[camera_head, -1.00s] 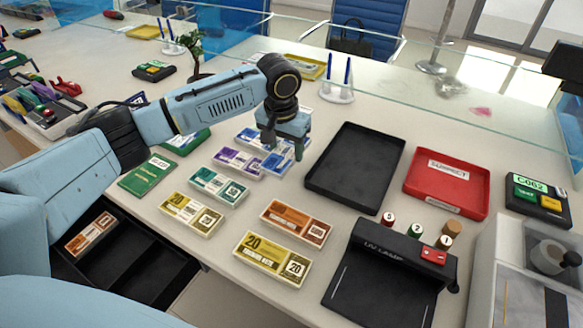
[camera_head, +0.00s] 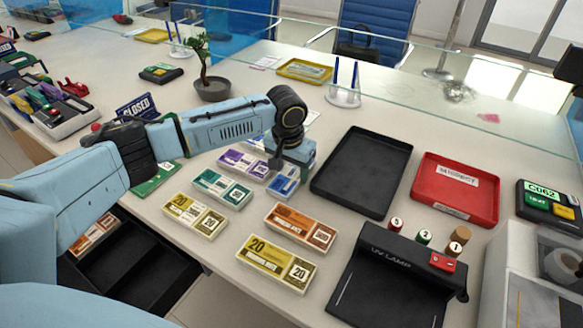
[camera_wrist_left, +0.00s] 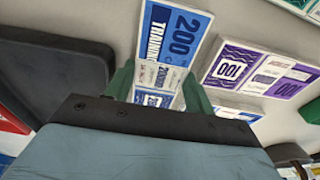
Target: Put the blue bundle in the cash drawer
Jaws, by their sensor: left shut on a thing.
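The blue bundle (camera_head: 284,183), marked 200 in the left wrist view (camera_wrist_left: 176,35), lies on the counter beside the purple bundle. My left gripper (camera_head: 277,165) is over it. In the wrist view its green fingers (camera_wrist_left: 160,88) are shut on the bundle's two sides around its banded middle. I cannot tell whether it is lifted. My gripper hides part of it in the head view. The black cash drawer (camera_head: 150,272) is open below the counter edge at lower left. My right gripper is not in view.
Purple (camera_head: 241,162), teal (camera_head: 222,187), yellow (camera_head: 195,214) and orange (camera_head: 300,227) bundles lie close by. An orange bundle (camera_head: 95,235) lies in the drawer. A black tray (camera_head: 362,172), a red tray (camera_head: 455,188) and a UV lamp (camera_head: 397,265) stand to the right.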

